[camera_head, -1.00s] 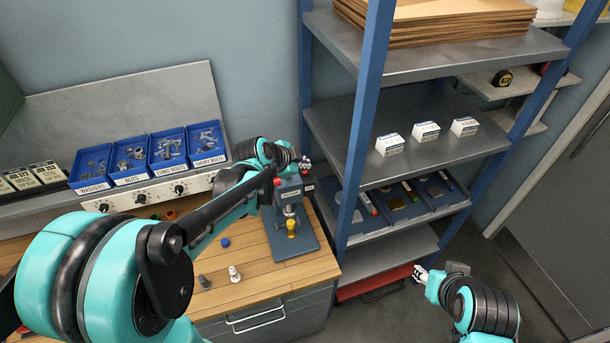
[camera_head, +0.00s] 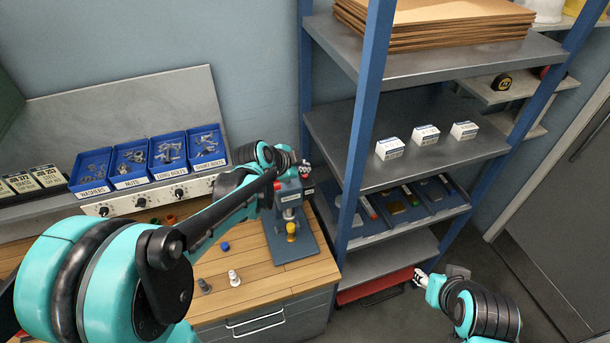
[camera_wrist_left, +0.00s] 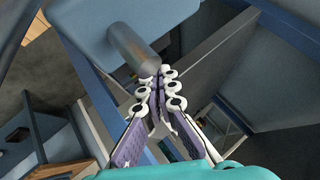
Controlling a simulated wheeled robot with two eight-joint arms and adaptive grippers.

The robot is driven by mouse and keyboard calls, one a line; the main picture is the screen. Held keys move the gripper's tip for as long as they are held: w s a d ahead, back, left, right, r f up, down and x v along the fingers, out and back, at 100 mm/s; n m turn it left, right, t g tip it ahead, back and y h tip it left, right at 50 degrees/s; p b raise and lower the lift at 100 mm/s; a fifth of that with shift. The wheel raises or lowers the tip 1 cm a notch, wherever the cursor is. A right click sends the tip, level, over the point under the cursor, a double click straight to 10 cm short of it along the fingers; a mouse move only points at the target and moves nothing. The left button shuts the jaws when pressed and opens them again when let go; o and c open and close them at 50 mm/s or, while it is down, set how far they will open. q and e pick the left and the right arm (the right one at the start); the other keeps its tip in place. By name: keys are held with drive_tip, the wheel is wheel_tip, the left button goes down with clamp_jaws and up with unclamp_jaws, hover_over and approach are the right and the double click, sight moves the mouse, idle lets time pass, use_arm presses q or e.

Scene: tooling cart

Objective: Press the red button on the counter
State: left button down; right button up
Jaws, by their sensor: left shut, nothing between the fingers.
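My left gripper (camera_head: 305,170) is at the upper part of a blue-grey bench press (camera_head: 307,237), at the right end of the wooden counter (camera_head: 262,283). In the left wrist view its fingers (camera_wrist_left: 162,78) are shut and empty, with the tips close to the end of a metal cylinder (camera_wrist_left: 134,48) on the blue-grey body; contact is unclear. A small red round piece (camera_head: 170,218) is on the counter, left of the press. I cannot tell whether it is the button. My right gripper (camera_head: 417,277) is low at the right, away from the counter; its fingers are too small to judge.
Blue bins of hardware (camera_head: 168,157) stand behind a panel of knobs (camera_head: 141,202). A white piece (camera_head: 234,278) and a blue piece (camera_head: 225,246) are on the counter. A blue-framed shelf rack (camera_head: 360,130) stands close to the right of the press.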

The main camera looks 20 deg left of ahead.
sight(304, 177)
use_arm(q)
drive_tip(key=shift+f, duration=0.15)
drive_tip(key=shift+f+b, duration=0.3)
drive_tip(key=shift+b, duration=0.1)
drive_tip(key=shift+f+b, duration=0.4)
drive_tip(key=shift+f, duration=0.05)
idle(0.7)
drive_tip(key=shift+r, duration=0.15)
drive_tip(key=shift+r+p, duration=0.65)
drive_tip(key=shift+r, duration=0.15)
drive_tip(key=shift+r+p, duration=1.85)
drive_tip(key=shift+r, duration=0.6)
drive_tip(key=shift+r, duration=0.1)
